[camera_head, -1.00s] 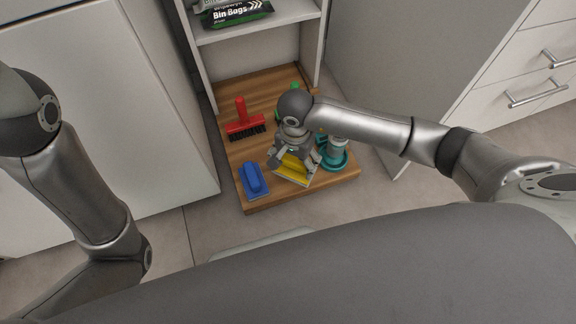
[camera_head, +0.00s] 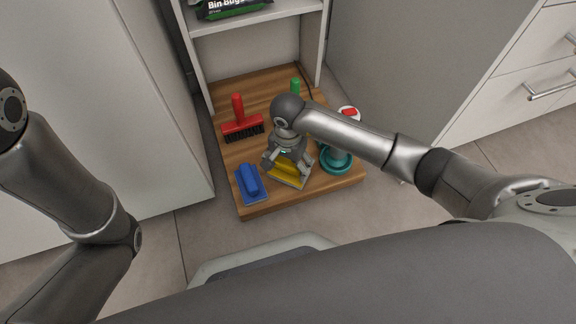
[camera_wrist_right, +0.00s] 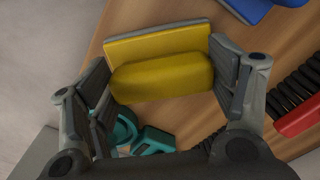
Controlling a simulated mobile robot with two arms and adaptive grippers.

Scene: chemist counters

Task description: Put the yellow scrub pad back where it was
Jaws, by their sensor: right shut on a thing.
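The yellow scrub pad (camera_head: 288,174) has a yellow handle block on a flat pad with a grey edge. It is near the front of the low wooden board, between a blue scrub pad and a teal item. My right gripper (camera_head: 286,165) is over it from above. In the right wrist view the yellow scrub pad (camera_wrist_right: 162,76) lies between the fingers of my right gripper (camera_wrist_right: 165,85), which is shut on its handle. I cannot tell whether the pad touches the board. My left gripper is out of view.
A blue scrub pad (camera_head: 250,184) lies to the left. A red brush (camera_head: 240,124) stands behind it. A teal-based item (camera_head: 336,161) is close on the right, with a green item (camera_head: 295,86) behind. The wooden board (camera_head: 232,160) sits under a shelf (camera_head: 255,20) between white cabinets.

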